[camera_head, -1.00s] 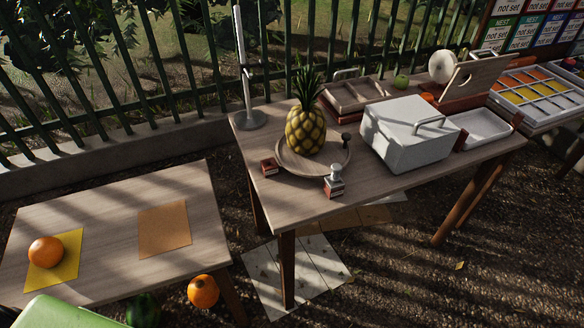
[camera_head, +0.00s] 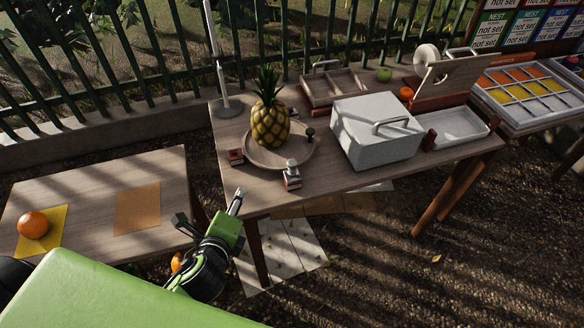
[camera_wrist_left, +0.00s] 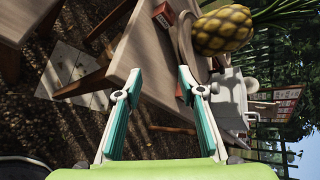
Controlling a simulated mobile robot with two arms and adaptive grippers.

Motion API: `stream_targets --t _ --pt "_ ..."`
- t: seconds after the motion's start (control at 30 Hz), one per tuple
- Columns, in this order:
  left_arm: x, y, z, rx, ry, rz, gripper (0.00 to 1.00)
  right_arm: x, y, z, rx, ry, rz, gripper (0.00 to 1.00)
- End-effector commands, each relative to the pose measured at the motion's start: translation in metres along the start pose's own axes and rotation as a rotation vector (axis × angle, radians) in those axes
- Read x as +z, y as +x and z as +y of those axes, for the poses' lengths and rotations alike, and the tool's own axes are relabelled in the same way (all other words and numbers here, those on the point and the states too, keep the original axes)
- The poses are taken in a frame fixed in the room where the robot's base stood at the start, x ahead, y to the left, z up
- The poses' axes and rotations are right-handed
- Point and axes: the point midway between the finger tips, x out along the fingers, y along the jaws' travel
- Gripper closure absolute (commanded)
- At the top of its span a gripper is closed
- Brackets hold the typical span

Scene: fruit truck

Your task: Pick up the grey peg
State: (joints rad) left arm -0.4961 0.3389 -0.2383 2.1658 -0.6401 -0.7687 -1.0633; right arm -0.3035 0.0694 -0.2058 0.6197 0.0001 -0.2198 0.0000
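A small light-grey peg (camera_head: 291,165) stands upright in a dark red block with a pale label (camera_head: 293,181), near the front edge of the wooden table (camera_head: 350,180). A darker knobbed peg (camera_head: 310,134) is at the right rim of the round tray (camera_head: 268,160). My left gripper (camera_head: 208,207) is open and empty, off the table's front left corner and left of the grey peg. Its two spread fingers also show in the left wrist view (camera_wrist_left: 160,85). My right gripper is not in view.
A pineapple (camera_head: 270,124) stands on the round tray. Another red block (camera_head: 235,156) lies left of it. A white lidded box (camera_head: 376,135) and a metal stand (camera_head: 226,108) are on the table. A lower table (camera_head: 90,185) with an orange is at left.

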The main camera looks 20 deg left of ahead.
Motion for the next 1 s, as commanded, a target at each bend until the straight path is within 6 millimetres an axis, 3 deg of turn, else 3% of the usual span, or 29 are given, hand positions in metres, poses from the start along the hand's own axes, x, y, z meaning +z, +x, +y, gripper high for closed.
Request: stream_targets --t 0.2,0.4,0.63,1.0 --pt "-0.019 0.006 -0.042 -0.260 0.630 0.002 0.64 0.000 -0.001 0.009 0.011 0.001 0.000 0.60" --pt "-0.049 0.000 -0.060 -0.458 1.111 -0.016 0.64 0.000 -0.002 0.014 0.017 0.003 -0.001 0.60" --pt "-0.062 0.009 -0.069 -0.516 1.244 -0.027 0.64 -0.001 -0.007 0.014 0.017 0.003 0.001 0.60" --pt "-0.078 0.065 -0.093 -0.513 1.238 -0.026 0.64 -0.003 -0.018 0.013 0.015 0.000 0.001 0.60"
